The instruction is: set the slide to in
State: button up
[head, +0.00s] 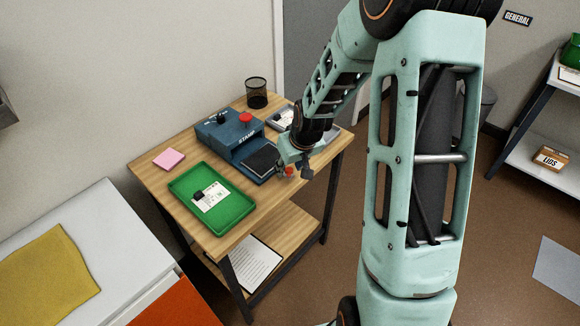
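A blue machine marked STAMP (229,131) stands on the wooden table, with a red button and a dark knob on top. Its low front part carries a dark flat plate (262,160) that appears to be the slide; it sticks out toward the table's front right. My gripper (297,171) is just right of this plate, low over the table edge. A small red part shows beside the fingers; I cannot tell what it belongs to. The fingers are small and partly hidden by my wrist, so their opening and any contact with the plate are unclear.
A green tray (241,209) holding a white card and a small dark object lies at the front of the table (156,185). A pink pad (169,159) lies at left. A black mesh cup (257,92) stands behind. A grey device (280,119) is partly behind my arm.

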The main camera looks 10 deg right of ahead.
jog(key=shift+c, duration=0.4)
grip_shut()
jog(key=b, duration=0.3)
send_near(260, 154)
jog(key=x, duration=0.5)
jog(key=shift+s+d+f, duration=0.2)
jog(key=shift+s, duration=0.05)
jog(key=shift+w+a+r, duration=0.15)
jog(key=shift+w+a, duration=0.05)
jog(key=shift+w, duration=0.05)
jog(key=shift+o, duration=0.3)
grip_release()
jog(key=shift+w, duration=0.1)
